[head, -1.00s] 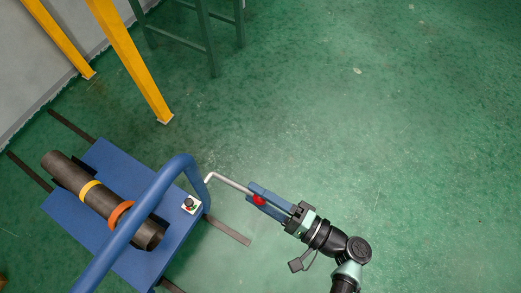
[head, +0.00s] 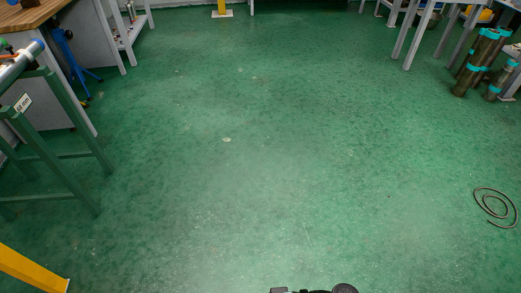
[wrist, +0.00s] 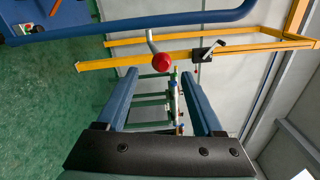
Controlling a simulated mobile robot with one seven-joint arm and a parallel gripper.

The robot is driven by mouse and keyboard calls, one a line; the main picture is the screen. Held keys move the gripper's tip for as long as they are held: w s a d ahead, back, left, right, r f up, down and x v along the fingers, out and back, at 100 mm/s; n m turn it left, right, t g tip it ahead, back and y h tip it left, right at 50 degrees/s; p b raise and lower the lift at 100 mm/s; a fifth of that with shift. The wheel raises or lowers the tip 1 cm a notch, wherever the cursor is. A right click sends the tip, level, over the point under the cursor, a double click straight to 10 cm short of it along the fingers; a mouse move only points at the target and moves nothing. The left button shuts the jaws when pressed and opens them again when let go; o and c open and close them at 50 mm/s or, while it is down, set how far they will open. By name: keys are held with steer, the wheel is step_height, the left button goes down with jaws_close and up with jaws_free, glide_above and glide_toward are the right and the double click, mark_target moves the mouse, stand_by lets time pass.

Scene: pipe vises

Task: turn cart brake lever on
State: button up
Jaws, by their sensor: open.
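The brake lever shows in the wrist view as a bent grey rod (wrist: 151,40) with a round red knob (wrist: 161,63) at its end. My gripper (wrist: 160,76) is open, with its two blue fingers on either side of the line to the knob. The knob appears at or just past the fingertips, between them, and is not clamped. The blue cart (wrist: 75,13) shows at the top left of the wrist view, with its blue handle bar (wrist: 190,22) along the top. The head view shows neither cart nor lever, and only dark arm parts at its bottom edge.
A yellow frame (wrist: 130,61) stands behind the lever in the wrist view. In the head view, a green stand (head: 75,150) is at left, a coiled hose (head: 495,205) at right and pipes (head: 480,62) at upper right. The middle floor is clear.

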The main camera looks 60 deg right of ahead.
steer(key=v, duration=0.6)
steer(key=shift+b, duration=0.4)
